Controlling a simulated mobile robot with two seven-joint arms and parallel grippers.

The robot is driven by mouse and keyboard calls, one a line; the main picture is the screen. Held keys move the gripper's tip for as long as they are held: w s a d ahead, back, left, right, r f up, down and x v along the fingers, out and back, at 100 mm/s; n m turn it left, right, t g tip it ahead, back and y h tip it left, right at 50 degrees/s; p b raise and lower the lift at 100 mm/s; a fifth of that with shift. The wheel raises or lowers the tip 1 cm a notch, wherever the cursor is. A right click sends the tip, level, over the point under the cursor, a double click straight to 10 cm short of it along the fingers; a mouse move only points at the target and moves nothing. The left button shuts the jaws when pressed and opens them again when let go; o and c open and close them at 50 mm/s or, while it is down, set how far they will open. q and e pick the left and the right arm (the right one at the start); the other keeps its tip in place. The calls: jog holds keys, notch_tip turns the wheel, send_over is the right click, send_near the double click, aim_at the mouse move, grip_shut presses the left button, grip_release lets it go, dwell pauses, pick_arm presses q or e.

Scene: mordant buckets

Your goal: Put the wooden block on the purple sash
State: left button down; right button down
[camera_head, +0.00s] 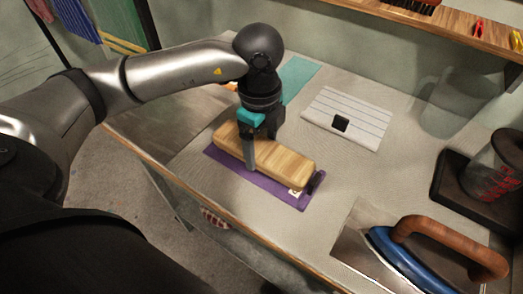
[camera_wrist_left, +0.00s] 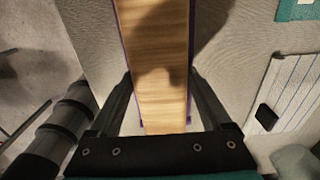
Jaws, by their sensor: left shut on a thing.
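The wooden block (camera_head: 284,162) is a long, light brown piece with rounded ends. It lies lengthwise over the purple sash (camera_head: 262,180) on the table, and the sash shows along its near edge and at its right end. My left gripper (camera_head: 250,155) points down over the block's middle, with its fingers astride the block and shut on it. In the left wrist view the block (camera_wrist_left: 158,70) runs between the two fingers, with thin purple edges beside it. Whether the block rests fully on the sash or is slightly raised cannot be told. My right gripper is not in view.
A striped white cloth (camera_head: 352,112) with a small black piece lies behind the block. A teal cloth (camera_head: 298,76) lies at the back. A blue iron with a wooden handle (camera_head: 440,240) stands at front right. A dark stand (camera_head: 470,190) is at the right.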

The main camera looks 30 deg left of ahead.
aim_at(260, 147)
pick_arm(q)
jog(key=shift+f, duration=0.7)
jog(key=shift+f, duration=0.1)
grip_release()
jog(key=shift+f, duration=0.1)
jog(key=shift+r, duration=0.35)
notch_tip(260, 147, up, 12)
jog(key=p, duration=0.2)
jog(key=shift+a+f, duration=0.15)
